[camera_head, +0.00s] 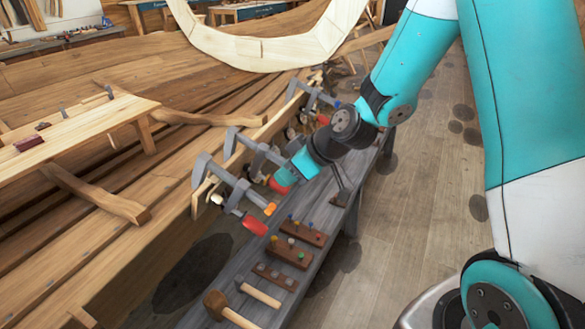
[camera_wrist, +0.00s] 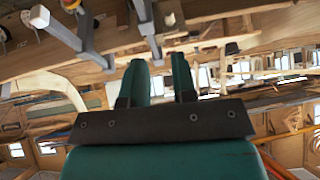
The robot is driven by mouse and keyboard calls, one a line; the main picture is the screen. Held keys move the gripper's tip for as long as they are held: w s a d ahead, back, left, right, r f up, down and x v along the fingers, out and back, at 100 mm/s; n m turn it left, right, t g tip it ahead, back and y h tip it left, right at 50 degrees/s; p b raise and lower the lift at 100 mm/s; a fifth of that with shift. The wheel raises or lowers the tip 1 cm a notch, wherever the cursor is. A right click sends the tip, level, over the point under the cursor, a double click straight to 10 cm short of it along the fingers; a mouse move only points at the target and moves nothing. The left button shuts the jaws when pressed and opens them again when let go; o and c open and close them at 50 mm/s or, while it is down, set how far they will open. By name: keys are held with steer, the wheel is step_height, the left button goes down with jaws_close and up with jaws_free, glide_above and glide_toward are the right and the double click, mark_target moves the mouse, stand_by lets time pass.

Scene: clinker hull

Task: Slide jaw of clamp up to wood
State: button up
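Several grey clamps hang along the hull's upper plank edge in the head view. The nearest clamp (camera_head: 207,170) has a red handle (camera_head: 254,226) low on its right. A second clamp (camera_head: 236,140) is just behind it, and another clamp (camera_head: 300,88) is farther back. My gripper (camera_head: 284,178) is beside the middle clamps, partly hiding their lower parts. In the wrist view my gripper (camera_wrist: 160,62) has two teal fingers standing apart, with nothing seen held between them. A grey clamp bar (camera_wrist: 147,24) is just beyond the fingertips; contact cannot be told.
A grey bench (camera_head: 325,222) runs beside the hull, carrying peg blocks (camera_head: 289,252) and a wooden mallet (camera_head: 232,310). The hull planks (camera_head: 100,235) fill the left. The floor (camera_head: 430,180) right of the bench is clear around my arm.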

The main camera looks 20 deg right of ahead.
mark_target(248, 187)
steer(key=shift+t, duration=0.3)
steer(key=d+b+x, duration=0.1)
steer(key=b+x, duration=0.1)
steer(key=x, duration=0.2)
steer(key=b+x, duration=0.1)
steer(key=x, duration=0.4)
steer(key=w+d+f+b+x, duration=0.1)
steer(key=b+x, duration=0.1)
steer(key=x, duration=0.3)
steer(key=shift+d+f+b, duration=0.15)
steer(key=shift+d+b, duration=0.15)
steer(key=shift+b, duration=0.05)
steer(key=shift+w+a+f, duration=0.2)
steer(key=shift+w, duration=0.1)
steer(key=shift+c, duration=0.4)
steer(key=shift+w+a+r, duration=0.25)
steer(key=shift+w+a, duration=0.05)
steer(key=shift+w, duration=0.05)
steer(key=shift+w+a+r+p, duration=0.3)
steer(key=shift+w+a+r, duration=0.2)
steer(key=shift+w+r, duration=0.1)
stand_by(0.7)
steer(key=shift+s, duration=0.1)
steer(key=shift+s+d+f+b, duration=0.25)
steer(key=shift+s+d+b, duration=0.1)
steer(key=shift+d+b, duration=0.05)
